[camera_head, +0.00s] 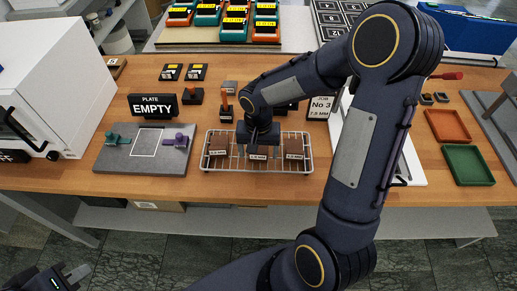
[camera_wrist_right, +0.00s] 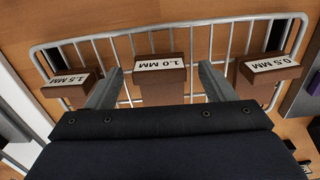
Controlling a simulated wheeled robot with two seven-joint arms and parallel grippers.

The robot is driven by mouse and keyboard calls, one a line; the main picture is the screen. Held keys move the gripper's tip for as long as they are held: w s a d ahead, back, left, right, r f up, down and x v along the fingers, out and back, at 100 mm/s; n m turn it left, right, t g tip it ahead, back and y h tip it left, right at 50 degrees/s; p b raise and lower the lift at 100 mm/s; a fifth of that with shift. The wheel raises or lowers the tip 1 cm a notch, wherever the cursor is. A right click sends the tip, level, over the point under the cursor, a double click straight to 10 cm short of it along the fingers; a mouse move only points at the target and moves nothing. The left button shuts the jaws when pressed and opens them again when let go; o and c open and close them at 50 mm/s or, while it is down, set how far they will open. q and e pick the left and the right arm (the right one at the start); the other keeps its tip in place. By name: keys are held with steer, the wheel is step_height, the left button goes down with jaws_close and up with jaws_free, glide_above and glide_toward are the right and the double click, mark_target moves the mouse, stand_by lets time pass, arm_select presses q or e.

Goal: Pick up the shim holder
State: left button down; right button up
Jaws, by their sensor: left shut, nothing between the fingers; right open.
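Three brown shim holders with white labels sit in a row in a wire rack (camera_head: 210,189). In the right wrist view the labels read 1.5 MM (camera_wrist_right: 70,88), 1.0 MM (camera_wrist_right: 160,84) and 0.5 MM (camera_wrist_right: 268,78), from left to right. In the head view the 0.5 MM holder (camera_head: 218,146) is at left and the 1.5 MM holder (camera_head: 294,148) at right. My right gripper (camera_wrist_right: 163,82) is open, its fingers on either side of the 1.0 MM holder, with visible gaps. Contact is not visible. My left gripper (camera_head: 68,277) is shut and empty at the lower left.
A grey plate (camera_head: 115,160) with teal and purple clamps lies left of the rack, before a PLATE EMPTY sign (camera_head: 153,105). A white machine (camera_head: 50,75) stands at far left. Orange (camera_head: 447,125) and green (camera_head: 468,165) trays lie at right. My right arm hides part of the table.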

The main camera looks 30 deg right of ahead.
steer(key=shift+f, duration=0.5)
steer(key=c, duration=1.1)
steer(key=shift+o, duration=0.2)
steer(key=shift+r, duration=0.15)
